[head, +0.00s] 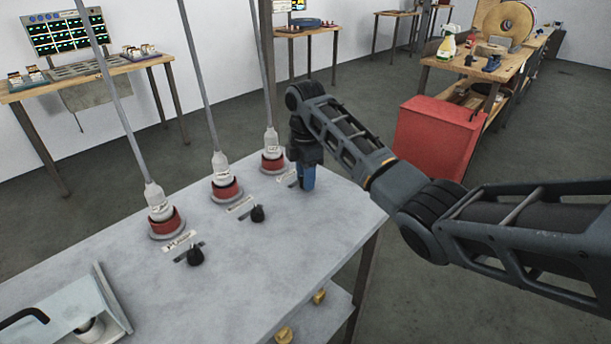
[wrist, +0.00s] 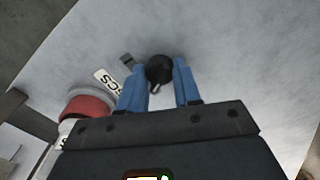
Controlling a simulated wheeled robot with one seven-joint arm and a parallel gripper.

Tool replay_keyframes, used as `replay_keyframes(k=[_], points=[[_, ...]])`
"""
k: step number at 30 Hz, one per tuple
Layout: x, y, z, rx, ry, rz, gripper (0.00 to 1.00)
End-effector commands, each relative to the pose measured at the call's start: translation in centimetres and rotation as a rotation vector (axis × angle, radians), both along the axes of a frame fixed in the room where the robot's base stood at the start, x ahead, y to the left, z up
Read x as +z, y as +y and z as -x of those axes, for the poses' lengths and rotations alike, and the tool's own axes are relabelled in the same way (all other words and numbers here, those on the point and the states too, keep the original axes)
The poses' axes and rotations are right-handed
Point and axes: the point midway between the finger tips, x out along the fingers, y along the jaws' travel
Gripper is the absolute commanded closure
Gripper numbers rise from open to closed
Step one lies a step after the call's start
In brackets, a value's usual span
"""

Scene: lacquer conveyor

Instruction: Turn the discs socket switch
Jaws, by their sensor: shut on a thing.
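The discs switch is a black knob (wrist: 159,70) with a small pointer, on the grey tabletop. In the wrist view a white label (wrist: 108,82) ending in "CS" lies to its left, and a red-collared socket (wrist: 85,105) is beyond the label. My gripper (wrist: 160,80) has its blue fingers on both sides of the knob and is shut on it. In the head view my gripper (head: 308,180) points down at the table beside the rightmost socket (head: 273,155), and the knob is hidden behind the fingers.
Two more sockets (head: 163,215) (head: 225,183) with upright cables stand along the table (head: 150,270), with black knobs (head: 195,255) (head: 257,213) in front. A white tray-like fixture (head: 75,310) is at lower left. A red cabinet (head: 435,140) stands behind my arm.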

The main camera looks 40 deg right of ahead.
Motion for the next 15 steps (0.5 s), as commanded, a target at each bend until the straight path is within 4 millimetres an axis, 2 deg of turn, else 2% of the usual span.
replay_keyframes(k=[8, 15], points=[[0.19, 0.1, 0.05, -0.049, 0.003, -0.002, 0.98], [0.44, 0.12, 0.02, -0.2, 0.004, -0.003, 0.98]])
